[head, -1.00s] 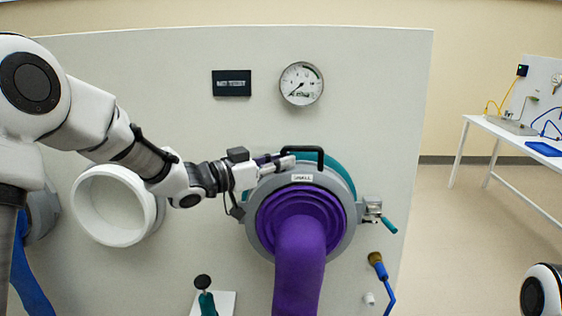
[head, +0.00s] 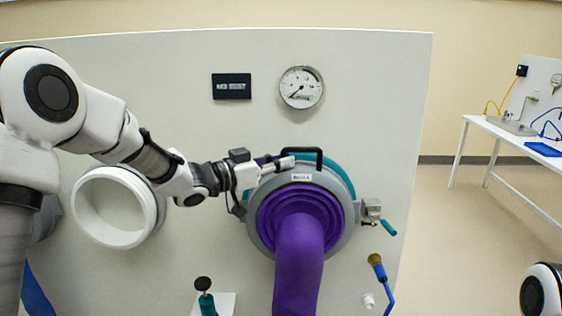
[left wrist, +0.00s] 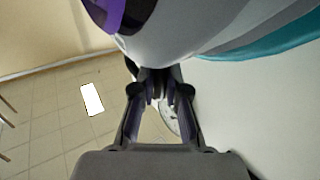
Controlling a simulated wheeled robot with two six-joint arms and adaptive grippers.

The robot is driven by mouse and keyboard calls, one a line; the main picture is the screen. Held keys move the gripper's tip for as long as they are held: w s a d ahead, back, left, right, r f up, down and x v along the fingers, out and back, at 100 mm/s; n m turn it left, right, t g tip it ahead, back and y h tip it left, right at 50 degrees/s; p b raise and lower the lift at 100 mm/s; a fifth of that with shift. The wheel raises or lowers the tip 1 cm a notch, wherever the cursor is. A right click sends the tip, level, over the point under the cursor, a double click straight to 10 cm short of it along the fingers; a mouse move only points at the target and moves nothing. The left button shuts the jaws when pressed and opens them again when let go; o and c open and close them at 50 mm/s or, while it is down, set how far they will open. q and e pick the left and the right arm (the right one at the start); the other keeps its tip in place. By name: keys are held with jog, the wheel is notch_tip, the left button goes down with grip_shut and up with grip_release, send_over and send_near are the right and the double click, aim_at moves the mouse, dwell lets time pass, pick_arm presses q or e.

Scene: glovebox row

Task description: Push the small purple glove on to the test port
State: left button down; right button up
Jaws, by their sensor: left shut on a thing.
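The purple glove (head: 300,240) hangs from a grey ring (head: 345,232) with a black handle (head: 319,158) and a small label on top. The ring stands in front of the teal rim of the test port (head: 343,172) on the panel; I cannot tell whether it is fully seated. My left gripper (head: 284,162) is shut on the handle at its left end. In the left wrist view, the gripper (left wrist: 160,84) reaches up to the grey ring (left wrist: 190,35), with purple (left wrist: 105,12) at upper left and teal (left wrist: 270,48) at right. The held part is mostly hidden there.
A white open port (head: 83,222) is at left on the panel (head: 180,70). A gauge (head: 301,87) and a dark display (head: 231,86) are above. A latch with a teal lever (head: 388,228), a blue hose (head: 379,270) and a black-knobbed valve (head: 204,290) are near the ring.

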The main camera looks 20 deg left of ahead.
pick_arm(q)
jog(key=shift+w+a+r, duration=0.1)
jog(key=shift+w+a, duration=0.05)
jog(key=shift+w, duration=0.15)
dwell(0.6)
jog(key=c, duration=1.1)
grip_release()
jog(key=shift+w, duration=0.2)
jog(key=shift+f, duration=0.2)
jog(key=v, duration=1.2)
